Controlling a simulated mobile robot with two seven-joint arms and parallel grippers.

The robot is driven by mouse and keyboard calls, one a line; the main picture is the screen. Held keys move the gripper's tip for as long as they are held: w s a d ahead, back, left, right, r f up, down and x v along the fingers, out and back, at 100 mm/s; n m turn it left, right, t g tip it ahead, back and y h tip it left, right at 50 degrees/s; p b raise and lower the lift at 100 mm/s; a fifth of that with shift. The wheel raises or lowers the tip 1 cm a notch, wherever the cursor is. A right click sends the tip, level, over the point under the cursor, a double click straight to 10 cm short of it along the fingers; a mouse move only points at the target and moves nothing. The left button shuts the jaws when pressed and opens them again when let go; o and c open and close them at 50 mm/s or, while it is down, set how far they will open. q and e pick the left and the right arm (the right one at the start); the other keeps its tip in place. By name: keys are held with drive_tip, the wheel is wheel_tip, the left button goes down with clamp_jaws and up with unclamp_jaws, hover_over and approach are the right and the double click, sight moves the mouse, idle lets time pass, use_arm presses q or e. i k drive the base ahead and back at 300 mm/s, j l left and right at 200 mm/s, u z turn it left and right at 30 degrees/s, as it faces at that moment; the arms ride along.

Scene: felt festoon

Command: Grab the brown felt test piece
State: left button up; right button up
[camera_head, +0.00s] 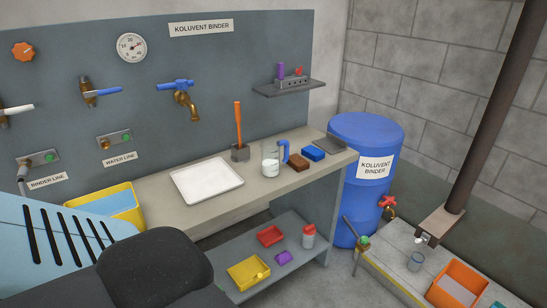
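A small brown block-like piece (298,163) lies flat on the right part of the workbench top (265,190). It is the only small brown piece I see on the bench, but I cannot tell from its surface whether it is felt. A blue piece (313,154) of similar size lies just to its right and slightly behind. A clear jug (270,160) with a blue handle and white contents stands just to its left. Neither of my grippers is in view.
A white tray (206,180) and an orange-handled tool in a dark block (239,150) are on the bench. A dark flat plate (330,142) lies at its right end. A wall shelf (289,88) hangs above; a blue barrel (367,150) stands right of the bench.

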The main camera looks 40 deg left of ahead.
sight(296, 162)
drive_tip(key=u, duration=1.15)
